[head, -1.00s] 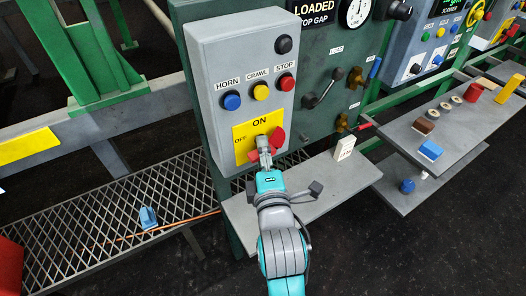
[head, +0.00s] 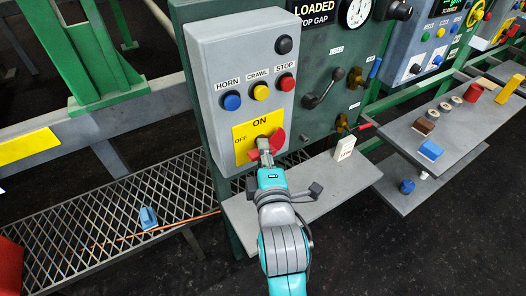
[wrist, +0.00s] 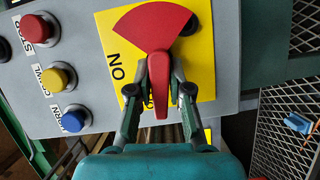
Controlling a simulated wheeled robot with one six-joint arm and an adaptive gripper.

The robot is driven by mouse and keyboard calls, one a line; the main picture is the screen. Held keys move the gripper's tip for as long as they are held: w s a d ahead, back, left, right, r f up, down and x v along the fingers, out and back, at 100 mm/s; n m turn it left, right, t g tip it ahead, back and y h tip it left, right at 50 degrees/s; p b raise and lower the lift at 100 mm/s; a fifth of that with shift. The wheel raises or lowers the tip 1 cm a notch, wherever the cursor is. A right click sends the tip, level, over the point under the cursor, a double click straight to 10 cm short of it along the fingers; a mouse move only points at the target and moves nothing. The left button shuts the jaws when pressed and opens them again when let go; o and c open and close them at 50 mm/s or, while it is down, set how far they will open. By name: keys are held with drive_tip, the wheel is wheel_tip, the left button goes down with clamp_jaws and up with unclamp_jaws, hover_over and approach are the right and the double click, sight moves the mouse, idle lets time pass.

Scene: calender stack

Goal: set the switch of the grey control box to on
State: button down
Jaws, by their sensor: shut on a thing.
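The grey control box (head: 205,62) stands upright on a green panel, with a yellow plate (head: 242,155) marked OFF at left and ON at top. The red switch (head: 279,139) sits on this plate, its wide fan end toward the right. In the wrist view, which is turned sideways, the switch's fan (wrist: 155,24) is at the top. Its narrow handle (wrist: 158,92) points down, toward the partly hidden OFF mark. My gripper (wrist: 159,75) is shut on this handle, one finger on each side. In the head view, my gripper (head: 265,150) hides the handle.
Blue (head: 232,101), yellow (head: 261,92) and red (head: 287,82) buttons and a black knob (head: 284,45) stick out above the switch. A grey shelf (head: 238,212) lies below the box, with a white block (head: 345,149) on it. A mesh walkway (head: 100,240) is at left.

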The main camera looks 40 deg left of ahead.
drive_tip(key=m+g, duration=0.1)
drive_tip(key=m, duration=0.2)
drive_tip(key=shift+w+r+m+g+h, duration=0.15)
drive_tip(key=shift+r+m+g+h, duration=0.15)
drive_tip(key=shift+r+g, duration=0.1)
drive_tip(key=m, duration=0.1)
drive_tip(key=m+g, duration=0.1)
drive_tip(key=shift+w+d+r+m+g, duration=0.1)
drive_tip(key=shift+w+r+m+g, duration=0.05)
drive_tip(key=shift+m+g, duration=0.2)
drive_tip(key=m+g, duration=0.1)
drive_tip(key=m, duration=0.2)
drive_tip(key=shift+w+d+r+g, duration=0.1)
drive_tip(key=shift+w+d+g, duration=0.05)
drive_tip(key=shift+w+g, duration=0.15)
drive_tip(key=shift+w+m+g, duration=0.15)
drive_tip(key=shift+m+g, duration=0.9)
drive_tip(key=shift+m, duration=0.3)
drive_tip(key=c, duration=1.1)
unclamp_jaws()
drive_tip(key=shift+d, duration=0.1)
